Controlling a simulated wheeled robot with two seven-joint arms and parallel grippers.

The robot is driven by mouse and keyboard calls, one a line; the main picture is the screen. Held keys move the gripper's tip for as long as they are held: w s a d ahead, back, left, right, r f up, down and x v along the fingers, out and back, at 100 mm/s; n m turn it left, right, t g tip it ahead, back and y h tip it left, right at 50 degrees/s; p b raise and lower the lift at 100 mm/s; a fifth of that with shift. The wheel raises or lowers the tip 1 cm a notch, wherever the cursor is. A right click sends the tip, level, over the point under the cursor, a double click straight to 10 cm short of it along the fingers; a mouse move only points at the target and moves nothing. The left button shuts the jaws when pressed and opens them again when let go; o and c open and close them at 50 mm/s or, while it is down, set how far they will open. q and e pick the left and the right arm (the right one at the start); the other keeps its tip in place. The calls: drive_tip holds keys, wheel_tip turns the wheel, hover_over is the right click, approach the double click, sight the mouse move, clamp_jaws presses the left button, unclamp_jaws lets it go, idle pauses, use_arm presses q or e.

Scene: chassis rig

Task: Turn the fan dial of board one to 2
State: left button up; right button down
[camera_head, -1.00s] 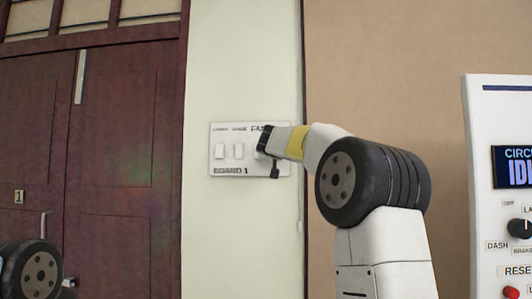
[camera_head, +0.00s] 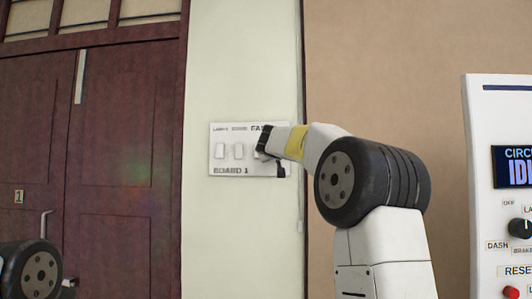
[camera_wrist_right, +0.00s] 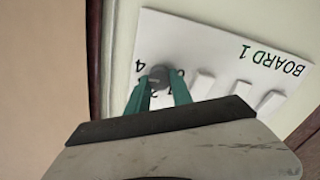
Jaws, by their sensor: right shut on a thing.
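The white board one (camera_head: 225,169) is fixed on the pale wall in the head view, with "BOARD 1" printed along its bottom. The grey round fan dial (camera_wrist_right: 159,77) shows in the right wrist view, where the board (camera_wrist_right: 205,40) appears upside down. The printed figure 4 is clear beside the dial; other figures are partly covered by the fingers. My right gripper (camera_wrist_right: 160,82) has its teal fingers shut on the dial, one on each side. In the head view my right gripper (camera_head: 266,150) hides the dial. Its pointer direction cannot be told.
A dark red double door (camera_head: 120,130) is at the left. A white control panel (camera_head: 480,180) with a screen stands at the right.

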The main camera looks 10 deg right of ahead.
drive_tip(key=shift+a+f+n, duration=0.1)
drive_tip(key=shift+f+n, duration=0.05)
drive_tip(key=shift+n, duration=4.05)
drive_tip(key=shift+a+f+n, duration=0.1)
drive_tip(key=shift+f+n, duration=0.05)
drive_tip(key=shift+n, duration=4.05)
drive_tip(key=c, duration=1.1)
unclamp_jaws()
drive_tip(key=v, duration=0.7)
drive_tip(key=shift+s+a, duration=0.1)
drive_tip(key=shift+s, duration=0.25)
